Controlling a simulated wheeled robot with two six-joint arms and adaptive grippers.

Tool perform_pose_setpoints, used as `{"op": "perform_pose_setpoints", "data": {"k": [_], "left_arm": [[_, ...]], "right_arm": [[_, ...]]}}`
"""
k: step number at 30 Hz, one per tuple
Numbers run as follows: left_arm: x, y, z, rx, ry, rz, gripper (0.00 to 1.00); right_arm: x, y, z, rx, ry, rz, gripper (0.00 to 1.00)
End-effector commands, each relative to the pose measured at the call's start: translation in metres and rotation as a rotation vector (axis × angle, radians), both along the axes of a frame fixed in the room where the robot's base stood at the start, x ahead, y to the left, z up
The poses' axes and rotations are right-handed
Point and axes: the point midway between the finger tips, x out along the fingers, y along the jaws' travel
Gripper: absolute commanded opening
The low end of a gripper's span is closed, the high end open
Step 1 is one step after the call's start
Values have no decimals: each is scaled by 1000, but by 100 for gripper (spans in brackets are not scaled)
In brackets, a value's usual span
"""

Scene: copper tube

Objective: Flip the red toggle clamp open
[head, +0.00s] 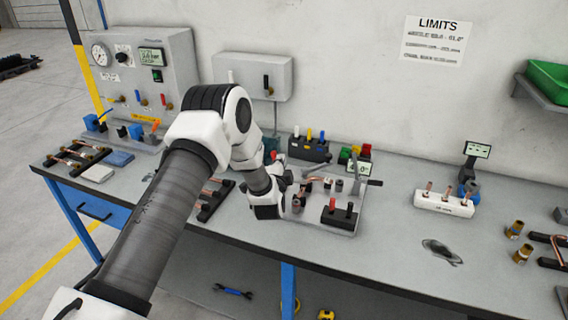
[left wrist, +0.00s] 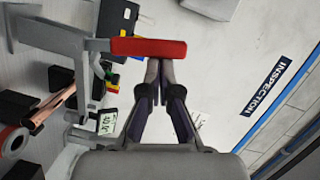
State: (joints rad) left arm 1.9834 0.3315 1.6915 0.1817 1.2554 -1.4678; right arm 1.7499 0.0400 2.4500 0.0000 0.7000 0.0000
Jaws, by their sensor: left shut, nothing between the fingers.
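The toggle clamp's red handle (left wrist: 148,48) lies across the upper middle of the left wrist view, joined to a grey metal clamp frame (left wrist: 83,75) on the left. A small red tip (head: 274,155) beside my gripper in the head view looks like the same handle. My left gripper (left wrist: 160,66) is shut and empty, with its fingertips right at the lower edge of the handle in the picture; I cannot tell if they touch. In the head view my left gripper (head: 284,180) is over the left side of the fixture plate (head: 325,222), and my wrist hides part of the clamp. My right gripper is not in view.
A copper tube (left wrist: 52,106) shows beside the clamp. A black block with red and black knobs (head: 339,214) stands on the plate's front.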

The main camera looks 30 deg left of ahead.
Motion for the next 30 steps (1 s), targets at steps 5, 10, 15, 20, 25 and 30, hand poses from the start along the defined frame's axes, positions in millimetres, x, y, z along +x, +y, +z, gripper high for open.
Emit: {"op": "perform_pose_setpoints", "data": {"k": [5, 10, 15, 20, 25, 30], "left_arm": [[-3, 13, -1, -132, -33, 4, 0], [-6, 26, -3, -286, -69, 3, 0], [-9, 38, -9, -445, -108, 3, 0], [-12, 50, -15, -592, -145, 2, 0], [-14, 60, -24, -749, -183, 3, 0], [-17, 69, -33, -895, -218, 3, 0]], "right_arm": [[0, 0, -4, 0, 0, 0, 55], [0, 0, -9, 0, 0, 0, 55], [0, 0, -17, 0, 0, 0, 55], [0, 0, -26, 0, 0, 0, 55], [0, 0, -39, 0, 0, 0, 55], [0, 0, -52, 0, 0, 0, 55]]}}
